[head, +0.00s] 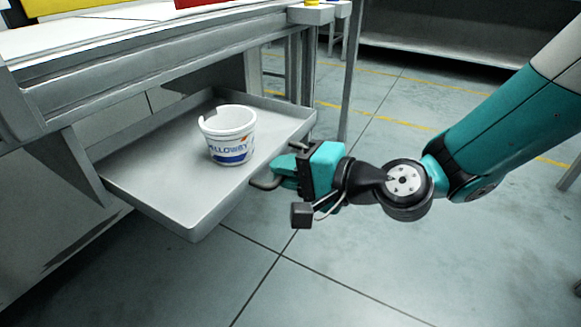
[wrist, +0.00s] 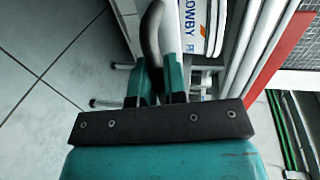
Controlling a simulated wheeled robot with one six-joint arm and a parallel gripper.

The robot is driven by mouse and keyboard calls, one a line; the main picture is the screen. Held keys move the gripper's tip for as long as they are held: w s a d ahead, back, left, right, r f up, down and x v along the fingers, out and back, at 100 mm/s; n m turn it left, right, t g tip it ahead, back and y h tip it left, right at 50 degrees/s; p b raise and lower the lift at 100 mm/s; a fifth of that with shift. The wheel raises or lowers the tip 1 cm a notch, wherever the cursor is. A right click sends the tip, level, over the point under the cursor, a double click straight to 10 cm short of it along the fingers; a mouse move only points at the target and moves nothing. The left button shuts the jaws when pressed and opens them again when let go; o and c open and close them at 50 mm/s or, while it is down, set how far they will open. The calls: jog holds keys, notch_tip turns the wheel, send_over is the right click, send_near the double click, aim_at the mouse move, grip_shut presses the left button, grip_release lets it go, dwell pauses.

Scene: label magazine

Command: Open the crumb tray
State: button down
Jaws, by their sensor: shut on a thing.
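The crumb tray (head: 165,187) is a grey metal tray under the machine's bench, and it is pulled well out to the front. A white tub (head: 228,135) with blue lettering stands upright in it; part of the tub also shows in the wrist view (wrist: 204,28). A dark bar handle (head: 265,183) is on the tray's front side, and it shows between my fingers in the wrist view (wrist: 152,38). My gripper (head: 285,175) is at the tray's front side, shut on the handle. The fingers partly hide the handle.
The bench (head: 150,50) overhangs the back of the tray. A metal leg (head: 351,75) stands behind my gripper. The tiled floor (head: 310,275) in front of the tray is clear. A low shelf (head: 440,55) is at the back right.

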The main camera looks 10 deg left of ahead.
jog(key=shift+s, duration=0.1)
jog(key=c, duration=1.2)
grip_release()
jog(key=shift+d, duration=0.1)
jog(key=b+v, duration=0.7)
jog(key=v, duration=1)
jog(key=shift+d+b, duration=0.15)
jog(key=shift+b, duration=0.25)
